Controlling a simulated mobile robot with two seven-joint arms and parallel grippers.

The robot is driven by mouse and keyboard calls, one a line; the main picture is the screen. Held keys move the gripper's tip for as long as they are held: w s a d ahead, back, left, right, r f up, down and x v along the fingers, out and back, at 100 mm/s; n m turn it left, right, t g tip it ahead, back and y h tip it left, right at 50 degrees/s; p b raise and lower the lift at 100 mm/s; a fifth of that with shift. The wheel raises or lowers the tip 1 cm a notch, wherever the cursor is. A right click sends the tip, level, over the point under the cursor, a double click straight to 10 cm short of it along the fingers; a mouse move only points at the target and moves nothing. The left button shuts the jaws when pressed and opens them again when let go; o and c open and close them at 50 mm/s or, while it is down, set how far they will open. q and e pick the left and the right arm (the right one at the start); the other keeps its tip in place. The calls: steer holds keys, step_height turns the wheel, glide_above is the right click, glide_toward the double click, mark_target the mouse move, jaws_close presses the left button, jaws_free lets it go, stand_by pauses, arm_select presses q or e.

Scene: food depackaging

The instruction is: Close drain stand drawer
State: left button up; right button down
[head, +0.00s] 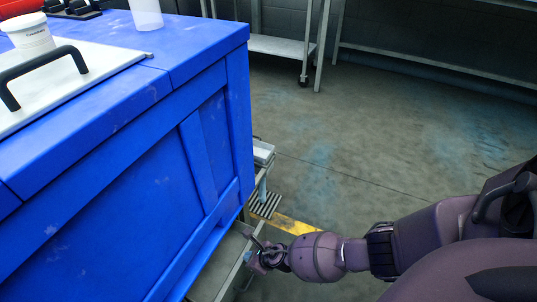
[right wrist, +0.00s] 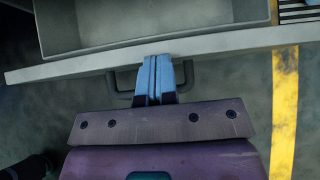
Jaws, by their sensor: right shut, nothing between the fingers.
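The drain stand drawer (right wrist: 240,40) is a grey metal tray, pulled out, with its hollow inside showing at the top of the right wrist view. A dark bar handle (right wrist: 124,84) sits on its front. In the head view the drawer (head: 229,264) shows low down beside the blue unit, which hides part of it. My right gripper (right wrist: 156,60) is shut and empty, its blue fingertips at the middle of the drawer front, over the handle's opening. Whether they touch the front I cannot tell. It also shows in the head view (head: 252,257). My left gripper is out of view.
A large blue unit (head: 120,180) fills the left, with a lidded white container (head: 27,33) and a black-handled panel (head: 100,60) on top. A striped grate (head: 266,204) and yellow floor line (head: 296,226) lie near the drawer. The floor (head: 390,140) at right is clear.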

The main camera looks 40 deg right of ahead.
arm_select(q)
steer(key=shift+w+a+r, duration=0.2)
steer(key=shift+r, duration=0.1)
arm_select(e)
steer(key=shift+w+a, duration=0.35)
steer(key=shift+w, duration=0.45)
steer(key=shift+w+a, duration=0.3)
steer(key=shift+w, duration=0.5)
steer(key=shift+w+a, duration=0.35)
steer(key=shift+w, duration=0.45)
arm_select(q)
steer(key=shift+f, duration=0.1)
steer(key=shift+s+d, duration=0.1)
arm_select(e)
steer(key=shift+s+f, duration=0.1)
